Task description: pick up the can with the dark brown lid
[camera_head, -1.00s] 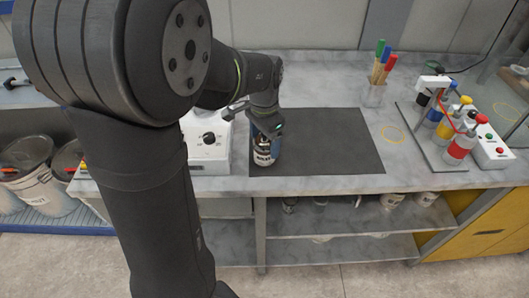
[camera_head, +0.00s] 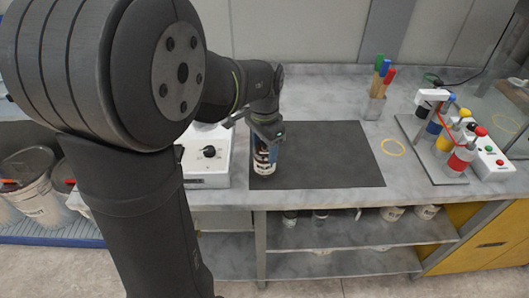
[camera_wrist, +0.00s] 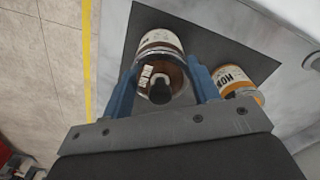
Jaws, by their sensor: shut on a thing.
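In the wrist view, a can with brown and white sides (camera_wrist: 160,48) and a dark round part facing the camera stands between the two blue fingers of my gripper (camera_wrist: 165,68). The fingers are shut on its sides. A second can (camera_wrist: 238,82), with an orange band and a white label, is just right of the right finger. In the head view, my gripper (camera_head: 267,140) points down at the left end of the dark mat (camera_head: 325,155). White and brown can surfaces (camera_head: 262,166) show below it. I cannot tell whether the held can touches the mat.
A white device with a black knob (camera_head: 206,163) stands close left of the mat. A holder with coloured sticks (camera_head: 373,106) is behind right. A rack of coloured bottles (camera_head: 436,135) stands at the right. The mat's middle and right are clear.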

